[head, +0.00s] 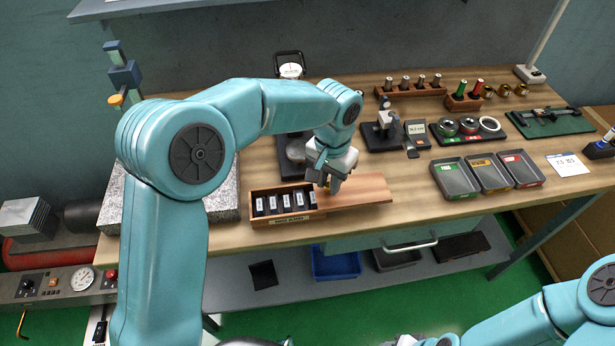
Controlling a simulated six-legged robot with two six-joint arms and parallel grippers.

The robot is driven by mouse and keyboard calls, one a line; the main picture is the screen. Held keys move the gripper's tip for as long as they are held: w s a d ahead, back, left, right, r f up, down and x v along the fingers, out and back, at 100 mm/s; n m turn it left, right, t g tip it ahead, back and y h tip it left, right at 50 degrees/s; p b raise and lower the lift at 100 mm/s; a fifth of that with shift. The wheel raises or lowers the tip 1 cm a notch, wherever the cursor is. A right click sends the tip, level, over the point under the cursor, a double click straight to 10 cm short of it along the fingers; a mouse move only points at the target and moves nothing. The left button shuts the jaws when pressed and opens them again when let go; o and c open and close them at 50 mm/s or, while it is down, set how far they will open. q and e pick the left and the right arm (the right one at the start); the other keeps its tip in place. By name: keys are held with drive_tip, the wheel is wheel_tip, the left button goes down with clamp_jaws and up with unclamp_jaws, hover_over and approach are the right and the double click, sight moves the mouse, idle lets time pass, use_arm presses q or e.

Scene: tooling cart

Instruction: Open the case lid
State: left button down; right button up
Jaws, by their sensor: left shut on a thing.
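The case is a long wooden box (290,220) with a label on its front, standing near the front edge of the bench. Several dark blocks with white labels show in its open left part. Its flat wooden lid (368,190) reaches out to the right, past the box. My left gripper (328,188) is over the left end of the lid and shut on a small part there, mostly hidden by the fingers. My right arm enters at the lower right, and its fingers are not in the picture.
A granite plate (225,200) lies left of the case. Behind stand a dark gauge stand (387,135) and a small display. Three grey trays (456,180) are to the right. Bare bench top lies between the lid and the trays. A drawer handle (410,246) is below the edge.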

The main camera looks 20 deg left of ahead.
use_arm(q)
drive_tip(key=shift+w+d, duration=0.3)
drive_tip(key=c, duration=0.9)
unclamp_jaws()
drive_tip(key=shift+c, duration=0.2)
wheel_tip(320, 180, up, 16)
drive_tip(key=p, duration=0.1)
drive_tip(key=shift+r, duration=0.2)
drive_tip(key=shift+s, duration=0.1)
